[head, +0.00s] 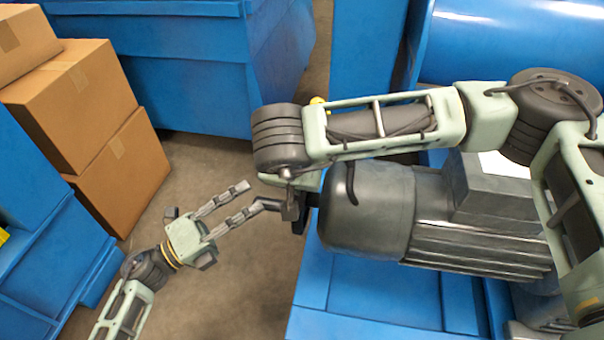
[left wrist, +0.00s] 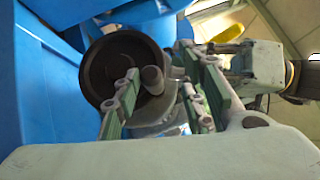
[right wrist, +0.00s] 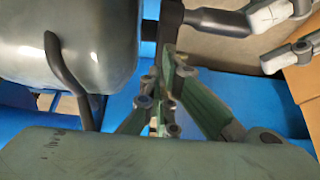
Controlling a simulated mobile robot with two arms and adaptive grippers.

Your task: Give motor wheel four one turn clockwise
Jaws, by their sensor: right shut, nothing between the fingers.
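The grey motor (head: 375,215) lies on a blue base. At its left end a dark crank (right wrist: 170,25) with a sideways handle (right wrist: 215,20) shows; in the head view my right wrist partly covers it. My left gripper (head: 256,197) is open, its fingertips by the free end of the handle (head: 268,204). In the left wrist view a rounded knob (left wrist: 152,80) lies between the open fingers, before a dark round disc (left wrist: 110,70); I cannot tell whether they touch it. My right gripper (right wrist: 163,85) is shut and empty, just below the crank.
Brown cardboard boxes (head: 75,105) are stacked at the left. Blue machinery (head: 160,65) stands behind and a blue cylinder (head: 520,40) lies at the upper right. The blue base (head: 370,295) is below the motor. Bare floor (head: 200,290) is free around my left arm.

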